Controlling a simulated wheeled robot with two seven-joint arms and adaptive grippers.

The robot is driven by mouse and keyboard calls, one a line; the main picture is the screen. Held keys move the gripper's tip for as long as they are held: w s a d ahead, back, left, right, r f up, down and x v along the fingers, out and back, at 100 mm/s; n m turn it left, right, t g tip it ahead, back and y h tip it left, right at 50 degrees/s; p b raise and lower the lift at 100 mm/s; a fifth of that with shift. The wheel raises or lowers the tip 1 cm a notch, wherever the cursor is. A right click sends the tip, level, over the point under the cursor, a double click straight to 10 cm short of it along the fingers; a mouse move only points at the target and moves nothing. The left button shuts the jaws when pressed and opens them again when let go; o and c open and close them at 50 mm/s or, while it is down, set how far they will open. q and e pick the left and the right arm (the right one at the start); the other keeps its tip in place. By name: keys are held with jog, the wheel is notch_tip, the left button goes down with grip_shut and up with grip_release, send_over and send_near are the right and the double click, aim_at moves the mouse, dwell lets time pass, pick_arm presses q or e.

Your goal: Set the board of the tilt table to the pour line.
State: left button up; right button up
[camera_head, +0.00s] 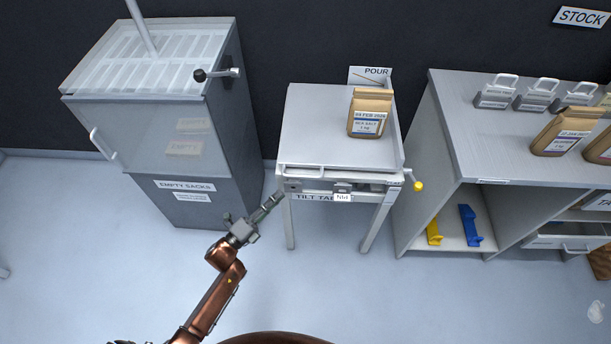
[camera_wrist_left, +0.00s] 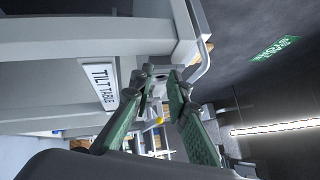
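The tilt table (camera_head: 390,198) stands in the middle of the head view, its label also showing in the wrist view (camera_wrist_left: 104,86). Its pale board (camera_head: 310,120) looks about flat, with a brown salt sack (camera_head: 366,117) upright on it. A POUR sign (camera_head: 370,74) with a slanted line stands at the back right. A bar handle (camera_head: 303,173) runs along the board's front edge. A yellow knob (camera_head: 418,186) sits at the right front. My left gripper (camera_head: 279,198) is by the table's front left corner, below the handle. Its fingers (camera_wrist_left: 160,82) are apart; contact cannot be told. My right gripper is out of view.
An empty-sacks cabinet (camera_head: 185,192) with a slatted top and a black-knobbed lever (camera_head: 200,75) stands left. A stock bench (camera_head: 445,110) with scoops, sacks and an open shelf stands close on the right. The floor (camera_head: 330,290) before the table is clear.

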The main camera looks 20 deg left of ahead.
aim_at(299, 175)
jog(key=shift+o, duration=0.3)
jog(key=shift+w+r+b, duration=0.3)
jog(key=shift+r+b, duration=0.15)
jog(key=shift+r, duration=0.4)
pick_arm(q)
jog(key=w+d+r+m+h, duration=0.1)
jog(key=d+r, duration=0.1)
jog(key=w+d+r+m+h, duration=0.1)
jog(key=w+d+r, duration=0.1)
jog(key=r, duration=0.1)
jog(key=w+d+r+m+h+b, duration=0.1)
jog(key=w+d+r+m, duration=0.1)
jog(key=r, duration=0.1)
jog(key=shift+w+d+r, duration=0.15)
jog(key=shift+w+r, duration=0.05)
jog(key=shift+w, duration=0.1)
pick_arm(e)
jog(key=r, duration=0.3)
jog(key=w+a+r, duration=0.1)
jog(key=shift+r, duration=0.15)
pick_arm(q)
jog(key=shift+c, duration=0.3)
grip_shut()
